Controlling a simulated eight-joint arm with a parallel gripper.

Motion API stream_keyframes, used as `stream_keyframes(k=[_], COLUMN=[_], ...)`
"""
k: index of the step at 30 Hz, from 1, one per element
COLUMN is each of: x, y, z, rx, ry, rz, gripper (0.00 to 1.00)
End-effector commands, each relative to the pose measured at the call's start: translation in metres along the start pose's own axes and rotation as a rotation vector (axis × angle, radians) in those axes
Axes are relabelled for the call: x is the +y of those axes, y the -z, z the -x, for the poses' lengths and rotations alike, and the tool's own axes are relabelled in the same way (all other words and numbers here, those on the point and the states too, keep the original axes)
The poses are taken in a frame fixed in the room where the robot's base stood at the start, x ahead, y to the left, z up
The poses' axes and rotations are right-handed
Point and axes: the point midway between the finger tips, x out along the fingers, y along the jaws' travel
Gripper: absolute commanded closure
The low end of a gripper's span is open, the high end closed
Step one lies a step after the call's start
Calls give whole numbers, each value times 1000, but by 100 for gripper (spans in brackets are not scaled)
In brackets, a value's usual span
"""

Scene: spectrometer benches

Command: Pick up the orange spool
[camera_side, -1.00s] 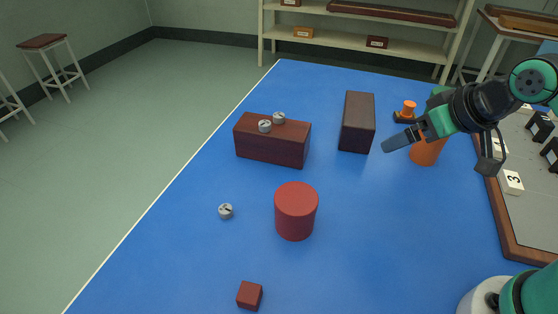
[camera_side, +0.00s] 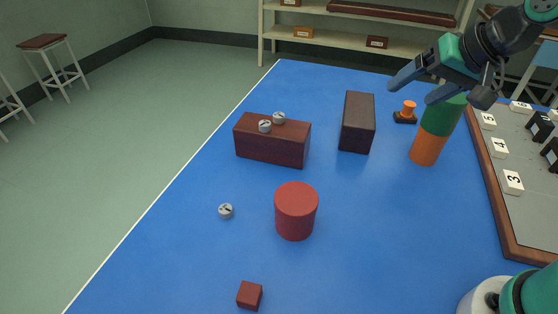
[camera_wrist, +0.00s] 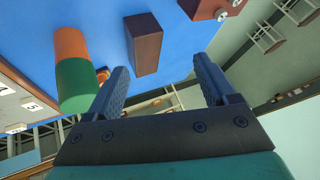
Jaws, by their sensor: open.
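The orange spool (camera_side: 408,106) stands upright on a small black base (camera_side: 405,118) near the back right of the blue table. In the wrist view, the spool (camera_wrist: 102,75) shows only in part, between the green cylinder and the left finger. My gripper (camera_side: 411,92) is open and empty. It is raised above the table, with its fingers pointing left in the side view, and appears above the spool's area without touching it. In the wrist view, no object is between the fingers (camera_wrist: 161,66).
A green cylinder (camera_side: 443,117) on an orange one (camera_side: 427,148) stands near the spool. A dark block (camera_side: 357,122), a brown block (camera_side: 272,140) with grey knobs, a red cylinder (camera_side: 296,212) and a small red cube (camera_side: 249,295) stand leftward. A numbered board (camera_side: 520,205) is right.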

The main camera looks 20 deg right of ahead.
Motion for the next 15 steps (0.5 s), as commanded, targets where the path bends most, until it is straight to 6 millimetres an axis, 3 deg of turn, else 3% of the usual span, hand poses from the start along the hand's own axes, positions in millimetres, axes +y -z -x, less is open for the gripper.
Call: stream_keyframes(k=[8,11,15], x=[24,49,99], y=[72,109,152], z=[-25,-38,-51], rx=[-8,-26,-80], ry=[144,245,423], rz=[-887,-1324,-1892], gripper=[22,22,22])
